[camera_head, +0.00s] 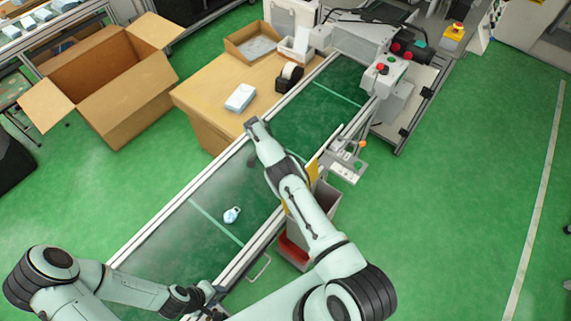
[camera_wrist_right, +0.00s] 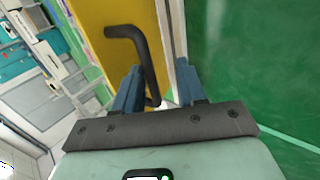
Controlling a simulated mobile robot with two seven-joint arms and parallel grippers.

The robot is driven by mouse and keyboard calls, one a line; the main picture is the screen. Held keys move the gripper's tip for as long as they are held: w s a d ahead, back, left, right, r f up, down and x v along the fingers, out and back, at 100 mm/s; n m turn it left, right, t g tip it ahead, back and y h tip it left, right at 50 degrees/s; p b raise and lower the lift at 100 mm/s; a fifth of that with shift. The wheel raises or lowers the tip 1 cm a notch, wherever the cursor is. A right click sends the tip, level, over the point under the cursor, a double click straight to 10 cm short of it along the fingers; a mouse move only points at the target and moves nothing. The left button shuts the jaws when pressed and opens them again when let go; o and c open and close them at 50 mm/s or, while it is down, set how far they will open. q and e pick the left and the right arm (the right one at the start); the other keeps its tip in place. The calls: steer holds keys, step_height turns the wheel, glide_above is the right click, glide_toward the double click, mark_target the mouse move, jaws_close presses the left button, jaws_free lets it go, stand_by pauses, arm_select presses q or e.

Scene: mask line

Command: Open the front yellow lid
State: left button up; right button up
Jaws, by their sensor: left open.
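The yellow lid (camera_wrist_right: 112,22) fills the upper middle of the right wrist view. Its black bent handle (camera_wrist_right: 150,58) stands out from it. My right gripper (camera_wrist_right: 157,82) has its two blue fingers apart, with the lower part of the handle appearing between them; I cannot tell whether they touch it. In the head view a small part of the yellow lid (camera_head: 313,171) shows beside my right arm, which hides much of it. My right fingertips are not clear there. My left gripper (camera_head: 207,293) is open and empty near the conveyor's near end.
A green conveyor (camera_head: 180,245) with metal rails runs diagonally, carrying a small blue-white item (camera_head: 232,215). A grey bin (camera_head: 327,197) and a red bin (camera_head: 293,250) stand along its right side. The floor right is clear.

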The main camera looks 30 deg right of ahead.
arm_select(q)
steer(key=s+f+b, duration=0.1)
steer(key=s+f, duration=0.1)
steer(key=shift+s, duration=0.3)
steer(key=shift+w+r, duration=0.4)
steer(key=shift+w, duration=0.15)
arm_select(e)
step_height(320, 180, up, 20)
arm_select(q)
steer(key=shift+s, duration=0.15)
arm_select(e)
steer(key=shift+s+f, duration=0.1)
steer(key=shift+f, duration=0.05)
